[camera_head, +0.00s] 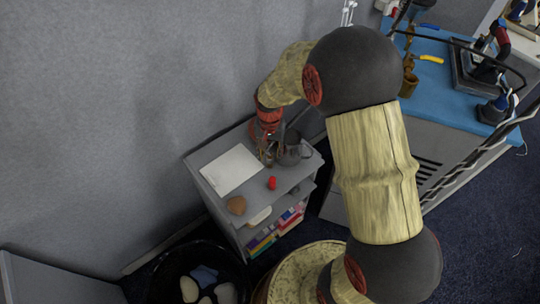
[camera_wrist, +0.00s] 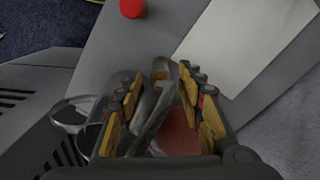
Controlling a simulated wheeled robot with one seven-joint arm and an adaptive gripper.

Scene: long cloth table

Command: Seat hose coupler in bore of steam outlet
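I cannot make out a hose coupler or a steam outlet for certain in either view. My gripper (camera_head: 267,150) is low over the top of a small grey shelf unit, beside a dark grey jug (camera_head: 291,151). In the wrist view my gripper (camera_wrist: 160,78) has its yellow-padded fingers apart, on either side of a grey metallic thing (camera_wrist: 153,108). I cannot tell whether the fingers press on it. A reddish-brown surface (camera_wrist: 180,133) shows behind it. A ring-shaped grey rim or handle (camera_wrist: 72,103) lies left of the fingers.
The shelf top (camera_head: 251,198) also bears a white sheet (camera_head: 231,169), a small red thing (camera_head: 272,183) and a brown rounded thing (camera_head: 236,205). A dark round bin (camera_head: 160,292) stands lower left. A blue-topped table (camera_head: 440,97) with irons is at right. The grey wall is close behind.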

